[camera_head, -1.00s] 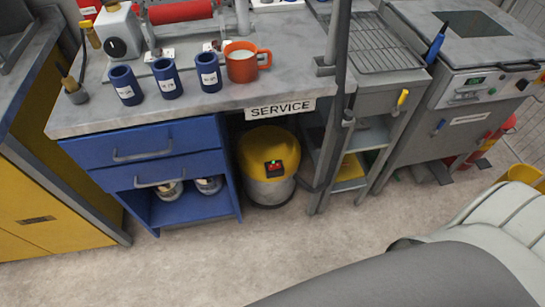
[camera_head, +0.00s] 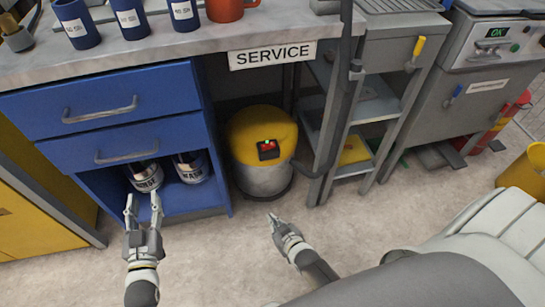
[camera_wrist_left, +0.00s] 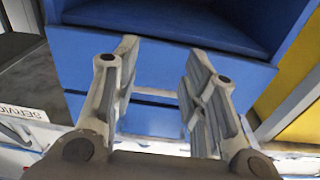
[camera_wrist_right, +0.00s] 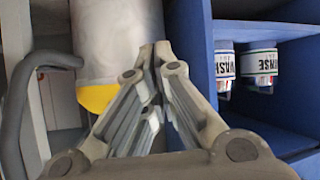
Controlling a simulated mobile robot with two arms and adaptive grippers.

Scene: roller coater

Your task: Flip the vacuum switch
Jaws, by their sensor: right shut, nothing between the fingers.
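The vacuum (camera_head: 262,150) stands on the floor under the bench, a grey drum with a yellow lid. My left gripper (camera_head: 143,200) is open and empty in front of the blue cabinet's lower shelf.
The blue drawer cabinet (camera_head: 105,100) stands left of the vacuum, with labelled cans (camera_head: 190,168) on its open shelf. The bench edge with a SERVICE sign (camera_head: 272,54) overhangs the vacuum. A grey rack (camera_head: 372,110) and a dark post stand close to its right. Floor in front is clear.

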